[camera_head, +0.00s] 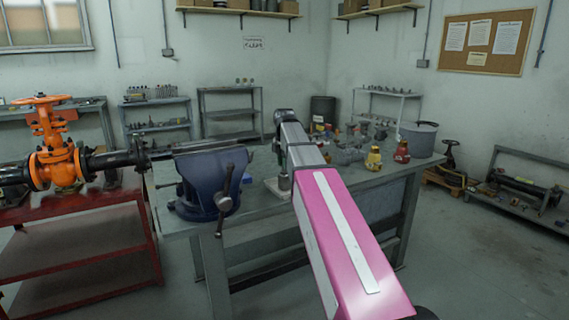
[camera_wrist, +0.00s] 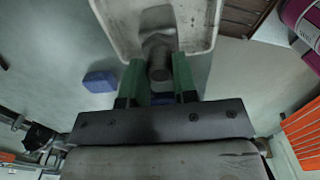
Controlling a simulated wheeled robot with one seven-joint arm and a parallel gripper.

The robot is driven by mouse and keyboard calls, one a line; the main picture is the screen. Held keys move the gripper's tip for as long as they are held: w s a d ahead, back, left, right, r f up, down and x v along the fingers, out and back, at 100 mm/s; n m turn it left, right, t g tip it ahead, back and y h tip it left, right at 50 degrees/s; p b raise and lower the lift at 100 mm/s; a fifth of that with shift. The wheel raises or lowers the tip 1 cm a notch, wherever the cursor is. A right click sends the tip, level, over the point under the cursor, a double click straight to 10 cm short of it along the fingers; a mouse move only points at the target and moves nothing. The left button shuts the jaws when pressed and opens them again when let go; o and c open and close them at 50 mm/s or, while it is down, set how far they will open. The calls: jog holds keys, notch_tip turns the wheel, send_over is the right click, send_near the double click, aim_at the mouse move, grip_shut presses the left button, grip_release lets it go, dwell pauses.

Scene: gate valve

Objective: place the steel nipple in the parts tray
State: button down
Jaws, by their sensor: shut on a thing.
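In the wrist view, the green fingers of my gripper (camera_wrist: 159,82) are closed on the steel nipple (camera_wrist: 158,58), a dark grey metal piece with a wider upper part. The nipple lies between the fingertips, over the near part of a pale, worn parts tray (camera_wrist: 118,30) at the top of the picture. I cannot tell whether the nipple touches the tray floor. In the head view, my pink and grey arm hides most of the gripper, and a small pale part of the tray (camera_head: 273,188) shows on the bench beside the arm.
A blue vise (camera_head: 207,182) stands on the grey workbench (camera_head: 184,228), left of the arm. A blue block (camera_wrist: 100,81) lies left of the fingers.

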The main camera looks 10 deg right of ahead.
jog(key=c, duration=0.9)
grip_release()
notch_tip(320, 180, up, 12)
